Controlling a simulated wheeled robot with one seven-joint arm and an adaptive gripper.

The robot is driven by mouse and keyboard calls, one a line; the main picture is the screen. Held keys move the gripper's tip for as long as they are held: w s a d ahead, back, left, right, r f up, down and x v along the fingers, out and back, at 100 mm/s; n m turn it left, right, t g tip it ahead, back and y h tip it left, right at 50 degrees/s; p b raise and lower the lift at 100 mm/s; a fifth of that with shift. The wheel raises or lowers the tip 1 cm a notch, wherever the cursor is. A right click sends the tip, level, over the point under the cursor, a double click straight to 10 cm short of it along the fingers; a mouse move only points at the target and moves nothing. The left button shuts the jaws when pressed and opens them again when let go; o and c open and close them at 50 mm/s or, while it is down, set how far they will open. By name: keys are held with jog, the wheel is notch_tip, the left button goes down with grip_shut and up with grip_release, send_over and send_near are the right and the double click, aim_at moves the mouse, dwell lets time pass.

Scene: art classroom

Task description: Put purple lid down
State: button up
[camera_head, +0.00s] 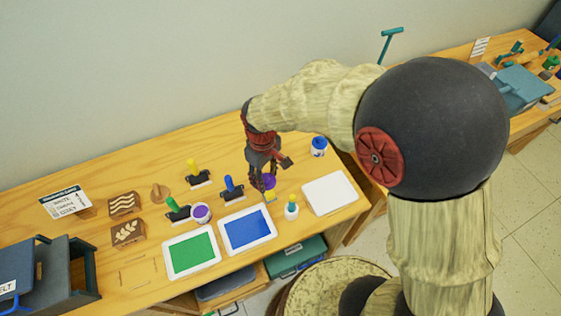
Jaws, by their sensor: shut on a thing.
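My gripper (262,184) points down over the wooden table, right of the middle of the printing supplies. It is shut on the purple lid (269,181), a small round purple piece showing at the fingertips. Whether the lid touches the table or hangs just above it I cannot tell. A white jar with purple contents (201,213) stands without a lid to the left, above the gap between the green and blue trays.
A small yellow-topped item (269,196) is just below my gripper, partly hidden. Close by are a blue-handled roller (232,188), the blue tray (247,230), a green-capped bottle (291,208), a blue jar (319,147) and a white tray (330,193).

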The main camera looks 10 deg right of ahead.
jog(key=w+f+b, duration=0.1)
jog(key=w+f, duration=0.2)
jog(key=w, duration=0.1)
jog(key=w+f+b, duration=0.1)
jog(key=w+f, duration=0.2)
jog(key=w, duration=0.1)
jog(key=w+f+b, duration=0.1)
jog(key=w+f, duration=0.2)
jog(key=w, duration=0.2)
jog(key=shift+d+b, duration=0.3)
jog(key=shift+d, duration=0.05)
jog(key=shift+w+f, duration=0.25)
jog(key=shift+f, duration=0.2)
jog(key=shift+w+f+b, duration=0.15)
jog(key=shift+f+b, duration=0.4)
jog(key=shift+f, duration=1)
jog(key=shift+f, duration=0.15)
jog(key=o, duration=0.7)
jog(key=shift+o, duration=0.5)
